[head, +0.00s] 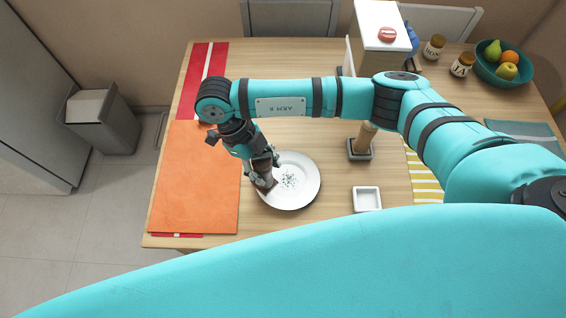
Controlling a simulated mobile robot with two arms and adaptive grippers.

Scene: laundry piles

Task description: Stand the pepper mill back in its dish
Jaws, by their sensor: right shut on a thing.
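My right gripper (265,174) reaches down over the left part of a white plate (308,194). It is shut on a dark brown thing, which looks like the pepper mill (268,186); the fingers hide much of it. I cannot tell whether its lower end touches the plate. Dark specks, like ground pepper, lie on the plate. A small white square dish (367,199) stands empty to the right of the plate. A light wooden mill (366,135) stands in a dark square dish (353,155) behind it. My left gripper is not in view.
An orange mat (190,190) lies at the left over a red runner (189,93). A white box (381,30), two jars (434,47) (462,65) and a teal fruit bowl (486,72) stand at the back right. The table between plate and white dish is clear.

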